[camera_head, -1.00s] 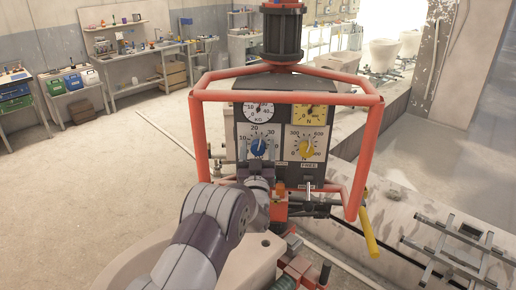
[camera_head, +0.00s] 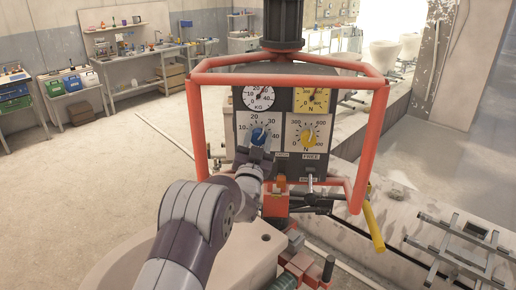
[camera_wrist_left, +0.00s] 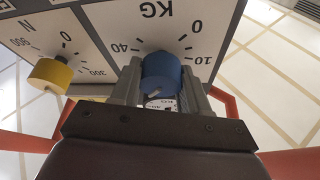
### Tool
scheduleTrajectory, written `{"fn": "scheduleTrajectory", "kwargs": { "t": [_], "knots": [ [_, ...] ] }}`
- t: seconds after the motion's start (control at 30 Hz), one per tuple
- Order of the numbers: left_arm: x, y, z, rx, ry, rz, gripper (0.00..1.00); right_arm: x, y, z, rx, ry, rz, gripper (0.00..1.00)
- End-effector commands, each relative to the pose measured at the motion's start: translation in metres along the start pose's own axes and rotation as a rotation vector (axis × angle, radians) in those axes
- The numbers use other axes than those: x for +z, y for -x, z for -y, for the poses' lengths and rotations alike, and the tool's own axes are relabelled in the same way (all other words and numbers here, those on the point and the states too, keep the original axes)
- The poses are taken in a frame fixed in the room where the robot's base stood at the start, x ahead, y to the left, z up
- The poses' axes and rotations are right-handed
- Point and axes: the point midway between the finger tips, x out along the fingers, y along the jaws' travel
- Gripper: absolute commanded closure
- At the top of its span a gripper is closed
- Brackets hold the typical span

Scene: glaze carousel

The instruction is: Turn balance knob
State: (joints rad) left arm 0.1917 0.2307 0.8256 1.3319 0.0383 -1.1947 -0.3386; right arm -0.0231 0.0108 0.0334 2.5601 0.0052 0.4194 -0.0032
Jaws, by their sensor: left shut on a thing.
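The blue knob (camera_head: 258,136) sits on the kilogram dial of the upright control panel. My left gripper (camera_head: 255,156) reaches up to it from below and is shut on it. In the left wrist view the blue knob (camera_wrist_left: 162,70) sits between the two grey fingers (camera_wrist_left: 160,85), one on each side. The picture there is upside down, with KG and the numbers 0, 10 and 40 showing around the knob. The fingers hide part of the dial. My right gripper is not in view.
A yellow knob (camera_head: 308,137) sits right of the blue one, and also shows in the left wrist view (camera_wrist_left: 49,75). Two gauges are above. A red tubular frame (camera_head: 194,130) surrounds the panel. A small lever (camera_head: 310,184) and a yellow handle (camera_head: 373,225) are lower right.

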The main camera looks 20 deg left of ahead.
Motion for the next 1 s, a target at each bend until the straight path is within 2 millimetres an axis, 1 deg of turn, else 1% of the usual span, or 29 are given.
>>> {"fn": "scheduleTrajectory", "kwargs": {
  "t": [0.03,0.3,0.5,0.87,0.9,0.97,1.0],
  "knots": [
    [0.005,0.002,-0.001,0.009,-0.025,-0.001,0.86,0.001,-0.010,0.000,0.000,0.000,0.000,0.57],
    [0.003,0.001,-0.001,0.055,-0.133,0.001,0.86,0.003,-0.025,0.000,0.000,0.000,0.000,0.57],
    [0.001,0.001,0.000,0.069,-0.166,0.001,0.86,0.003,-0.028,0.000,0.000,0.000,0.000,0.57],
    [0.000,0.000,0.000,0.071,-0.170,0.002,0.86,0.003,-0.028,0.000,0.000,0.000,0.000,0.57],
    [0.000,0.000,0.000,0.071,-0.170,0.002,0.52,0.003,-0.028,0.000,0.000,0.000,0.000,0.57],
    [0.000,0.000,0.000,0.071,-0.169,0.002,0.32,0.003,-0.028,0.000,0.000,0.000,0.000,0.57],
    [0.000,0.000,0.000,0.071,-0.169,0.002,0.30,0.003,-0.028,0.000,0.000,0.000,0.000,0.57]
  ]
}}
